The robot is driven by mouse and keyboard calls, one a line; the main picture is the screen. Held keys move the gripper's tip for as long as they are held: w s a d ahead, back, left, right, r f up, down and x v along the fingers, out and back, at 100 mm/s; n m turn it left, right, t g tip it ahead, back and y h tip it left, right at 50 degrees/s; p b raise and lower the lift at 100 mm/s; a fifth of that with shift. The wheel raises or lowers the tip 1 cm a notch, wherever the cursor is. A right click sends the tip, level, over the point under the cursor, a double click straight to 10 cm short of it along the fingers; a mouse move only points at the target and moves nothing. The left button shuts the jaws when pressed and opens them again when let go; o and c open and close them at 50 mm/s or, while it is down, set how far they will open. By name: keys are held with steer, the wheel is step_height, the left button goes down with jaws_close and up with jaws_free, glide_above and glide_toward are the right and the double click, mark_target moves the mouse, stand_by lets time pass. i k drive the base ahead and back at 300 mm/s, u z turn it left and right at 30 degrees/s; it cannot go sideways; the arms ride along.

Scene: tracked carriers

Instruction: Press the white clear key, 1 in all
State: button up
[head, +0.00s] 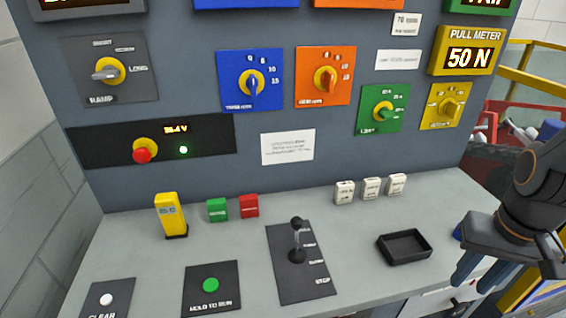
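The white clear key (106,299) is a small round button on a dark plate marked CLEAR, at the bottom left of the desk in the head view. The plate's lower edge is cut off by the frame. Nothing covers the key. My gripper (478,279) is at the far right, over the desk's right front edge, with its blue fingers pointing down. The fingers look apart, with nothing seen between them. It is far from the key, across the whole desk.
A green HOLD TO RUN button (211,285), an upright lever (297,240) and a black tray (404,247) lie between. A yellow block (170,215), green and red blocks, and white blocks (371,188) stand farther back. A panel with knobs and a red button (142,155) rises behind.

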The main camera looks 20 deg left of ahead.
mark_target(107, 300)
steer(key=u, duration=2.7)
